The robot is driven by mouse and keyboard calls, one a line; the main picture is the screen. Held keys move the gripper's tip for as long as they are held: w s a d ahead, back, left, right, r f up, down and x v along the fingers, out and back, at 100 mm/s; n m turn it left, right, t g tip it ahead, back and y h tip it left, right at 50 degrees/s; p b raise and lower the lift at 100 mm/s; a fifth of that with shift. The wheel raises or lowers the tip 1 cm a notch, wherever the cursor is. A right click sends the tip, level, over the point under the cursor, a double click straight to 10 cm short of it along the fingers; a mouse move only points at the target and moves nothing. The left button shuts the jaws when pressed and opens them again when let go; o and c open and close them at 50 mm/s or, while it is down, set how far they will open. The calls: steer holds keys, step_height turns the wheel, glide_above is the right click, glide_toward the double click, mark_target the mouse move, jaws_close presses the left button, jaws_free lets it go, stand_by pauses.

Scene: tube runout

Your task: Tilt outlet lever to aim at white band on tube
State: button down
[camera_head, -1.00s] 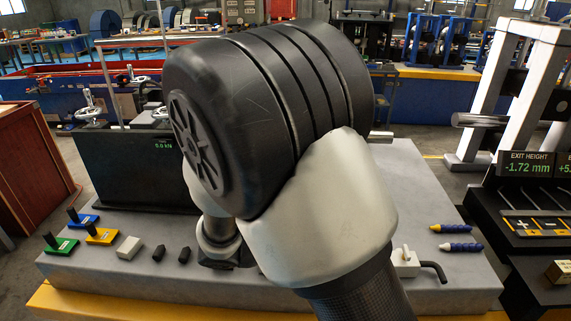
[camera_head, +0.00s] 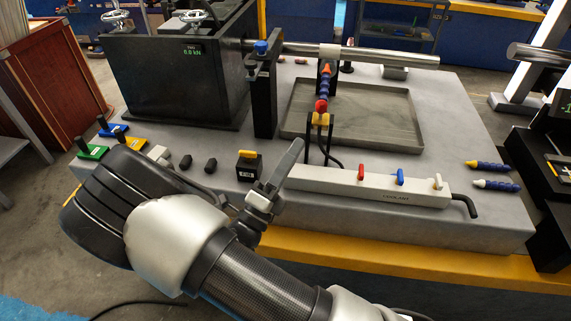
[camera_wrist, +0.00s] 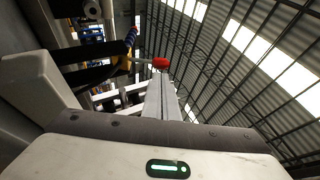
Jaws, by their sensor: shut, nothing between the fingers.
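The steel tube (camera_head: 385,56) lies level across the back of the bench, with a white band (camera_head: 330,52) around it. Below the band stands the outlet, a blue segmented hose (camera_head: 324,84) with an orange nozzle (camera_head: 326,69) aimed up toward the tube. A red knob (camera_head: 321,105) sits in front of the hose, above a yellow fork (camera_head: 321,119). My gripper (camera_head: 294,148) is shut and empty, to the lower left of the knob. In the wrist view the red knob (camera_wrist: 160,63) on a thin rod appears just beyond my shut fingertips (camera_wrist: 161,82); contact is unclear.
A white coolant manifold (camera_head: 340,184) with red, blue and white levers lies close to the right of my gripper. A black post (camera_head: 263,100) and a labelled block with a yellow handle (camera_head: 249,166) stand nearby. A shallow tray (camera_head: 400,118) lies under the tube.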

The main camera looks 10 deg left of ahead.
mark_target(317, 108)
steer(key=x, duration=0.7)
steer(key=shift+w+d+r, duration=0.15)
steer(key=shift+w, duration=0.1)
steer(key=shift+r, duration=0.1)
steer(key=r+p, duration=0.1)
steer(key=p, duration=0.4)
steer(key=shift+w+r+n+g+y, duration=0.3)
steer(key=shift+r+n+y, duration=0.1)
steer(key=w+n+g+y+p, duration=0.1)
steer(key=p, duration=0.3)
